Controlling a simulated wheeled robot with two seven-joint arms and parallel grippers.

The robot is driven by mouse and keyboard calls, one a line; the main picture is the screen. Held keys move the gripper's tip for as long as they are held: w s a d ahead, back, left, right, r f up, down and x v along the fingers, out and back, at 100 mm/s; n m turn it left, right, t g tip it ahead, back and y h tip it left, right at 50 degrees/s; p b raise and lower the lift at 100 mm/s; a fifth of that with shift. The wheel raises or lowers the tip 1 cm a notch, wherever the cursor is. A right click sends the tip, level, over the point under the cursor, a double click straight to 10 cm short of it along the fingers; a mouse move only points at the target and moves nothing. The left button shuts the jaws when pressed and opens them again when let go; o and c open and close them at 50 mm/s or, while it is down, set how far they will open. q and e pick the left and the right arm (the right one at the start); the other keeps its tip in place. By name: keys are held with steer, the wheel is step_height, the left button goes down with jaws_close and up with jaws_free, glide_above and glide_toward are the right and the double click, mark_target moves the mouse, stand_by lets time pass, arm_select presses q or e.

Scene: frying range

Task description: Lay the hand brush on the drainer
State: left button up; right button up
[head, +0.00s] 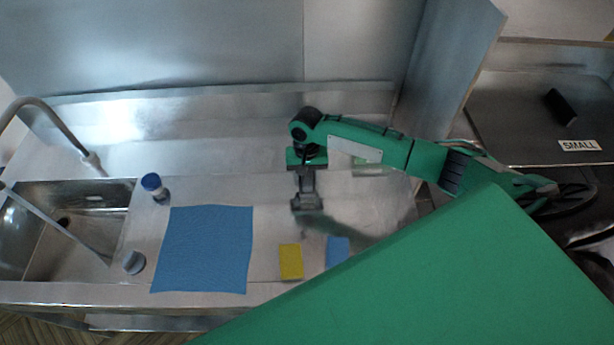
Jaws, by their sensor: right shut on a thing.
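My right gripper (307,205) reaches in from the right and points down over the steel counter, right of the blue mat. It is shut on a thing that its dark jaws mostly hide. I cannot make out whether this is the hand brush, and I see no clear hand brush elsewhere. The steel drainer surface (185,190) lies right of the sink basin (60,245), and the blue ribbed mat (205,250) lies flat on it. My left gripper is not in view.
A blue-capped jar (154,187) and a small round grey item (134,262) stand left of the mat. A yellow sponge (291,262) and blue cloth (338,250) lie right of it. A dark block (561,107) rests near the SMALL label (579,145). My green body covers the lower right.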

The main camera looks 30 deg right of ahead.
steer(key=o, duration=1.3)
steer(key=r+b, duration=0.1)
steer(key=r, duration=0.3)
steer(key=w+r+b, duration=0.1)
steer(key=r, duration=0.3)
steer(key=r+b, duration=0.1)
steer(key=r, duration=0.3)
steer(key=shift+w+d, duration=0.25)
steer(key=shift+d, duration=0.1)
steer(key=shift+f, duration=0.1)
